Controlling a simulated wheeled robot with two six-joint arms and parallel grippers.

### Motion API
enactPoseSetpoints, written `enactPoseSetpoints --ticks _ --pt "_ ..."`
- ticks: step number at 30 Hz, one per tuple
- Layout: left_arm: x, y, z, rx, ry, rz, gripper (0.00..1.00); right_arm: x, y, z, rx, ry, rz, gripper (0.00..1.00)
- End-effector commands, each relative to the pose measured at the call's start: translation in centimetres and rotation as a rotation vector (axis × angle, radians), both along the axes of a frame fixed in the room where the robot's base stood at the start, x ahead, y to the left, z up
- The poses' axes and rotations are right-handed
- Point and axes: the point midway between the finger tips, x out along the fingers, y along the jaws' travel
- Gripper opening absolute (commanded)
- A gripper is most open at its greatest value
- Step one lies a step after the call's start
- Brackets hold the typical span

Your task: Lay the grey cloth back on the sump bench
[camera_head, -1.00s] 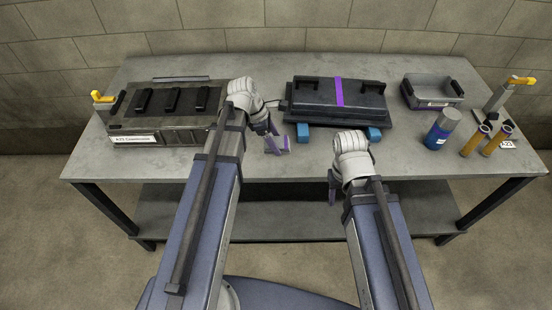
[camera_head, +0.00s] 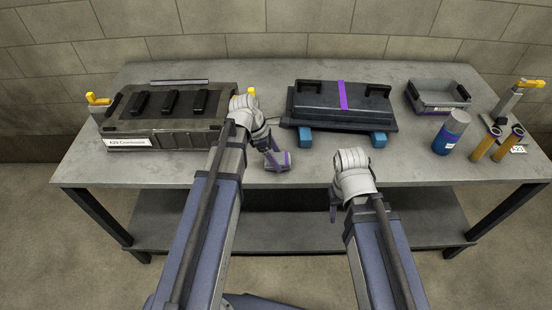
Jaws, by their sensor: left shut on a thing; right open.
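My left gripper (camera_head: 277,162) is low over the front middle of the grey bench (camera_head: 228,171). Its purple-tipped fingers are shut on a small grey thing, which looks like the grey cloth (camera_head: 272,162); its outline is hard to tell from the fingers and the bench top. A black sump (camera_head: 325,108) with a purple strap rests on blue blocks just behind and right of this gripper. My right gripper (camera_head: 334,196) is open by the bench's front edge, its fingers mostly hidden by its wrist.
A dark crankcase box (camera_head: 165,140) with a white label stands at the left. A grey tray (camera_head: 438,96), a blue bottle (camera_head: 451,132), orange tubes (camera_head: 487,142) and a yellow-handled tool (camera_head: 510,100) stand at the right. The front strip of bench is mostly clear.

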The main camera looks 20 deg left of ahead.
Motion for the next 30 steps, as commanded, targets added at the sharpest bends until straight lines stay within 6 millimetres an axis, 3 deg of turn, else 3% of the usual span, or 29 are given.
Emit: enactPoseSetpoints --ticks 4,5,11,23,30 --pt "0.0 0.0 -0.5 0.0 0.0 0.0 0.3 0.0 0.0 -0.5 0.0 0.0 0.0 0.5" --pt "0.0 0.0 -0.3 0.0 0.0 0.0 0.77 0.0 0.0 -0.3 0.0 0.0 0.0 0.5" --pt "0.0 0.0 -0.3 0.0 0.0 0.0 0.99 0.0 0.0 -0.3 0.0 0.0 0.0 0.5" --pt "0.0 0.0 0.1 0.0 0.0 0.0 1.0 0.0 0.0 0.1 0.0 0.0 0.0 0.5" --pt "-0.2 0.7 2.2 0.0 0.0 0.001 1.0 0.0 0.0 2.2 0.0 0.0 0.0 0.5"
